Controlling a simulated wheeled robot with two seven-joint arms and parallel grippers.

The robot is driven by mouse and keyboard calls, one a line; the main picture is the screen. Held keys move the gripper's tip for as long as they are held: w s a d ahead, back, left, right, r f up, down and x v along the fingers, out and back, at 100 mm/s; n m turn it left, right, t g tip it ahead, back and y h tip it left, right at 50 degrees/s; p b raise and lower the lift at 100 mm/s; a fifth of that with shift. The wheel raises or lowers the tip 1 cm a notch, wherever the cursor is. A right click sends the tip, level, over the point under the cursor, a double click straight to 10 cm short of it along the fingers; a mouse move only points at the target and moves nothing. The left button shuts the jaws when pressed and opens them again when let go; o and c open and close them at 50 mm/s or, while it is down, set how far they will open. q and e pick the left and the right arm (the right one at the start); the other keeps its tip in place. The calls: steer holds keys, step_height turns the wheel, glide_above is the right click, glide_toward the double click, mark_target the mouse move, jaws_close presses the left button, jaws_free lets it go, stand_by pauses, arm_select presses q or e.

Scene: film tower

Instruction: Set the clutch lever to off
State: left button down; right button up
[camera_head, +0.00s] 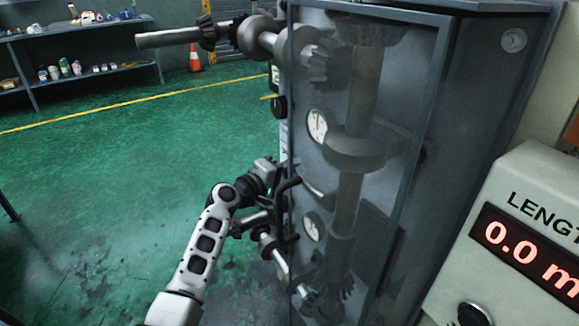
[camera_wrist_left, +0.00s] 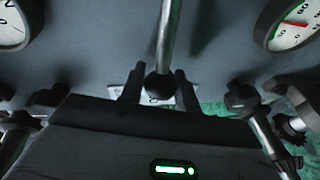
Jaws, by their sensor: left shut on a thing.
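The clutch lever (camera_wrist_left: 167,40) shows in the left wrist view as a metal rod coming down from the top edge to a dark round knob (camera_wrist_left: 160,86). My left gripper (camera_wrist_left: 158,90) has a dark finger on each side of the knob and is shut on it. A pale label plate (camera_wrist_left: 152,99) behind the knob is mostly hidden, so I cannot read the lever's setting. In the head view my left gripper (camera_head: 284,200) is at the left edge of the tall machine cabinet (camera_head: 480,120); the lever is hard to make out there. My right gripper is not in view.
The cabinet's clear front shows shafts, gears and dials (camera_head: 317,125). A shaft (camera_head: 170,38) sticks out at upper left, another roller (camera_head: 268,242) below my gripper. A length display (camera_head: 525,255) reading 0.0 stands at right. Green floor (camera_head: 110,170) at left is open.

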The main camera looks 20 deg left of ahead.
arm_select(q)
steer(key=shift+f, duration=0.15)
steer(key=c, duration=1.2)
jaws_free()
steer(key=shift+o, duration=0.7)
steer(key=v, duration=1.6)
steer(key=shift+p, duration=0.3)
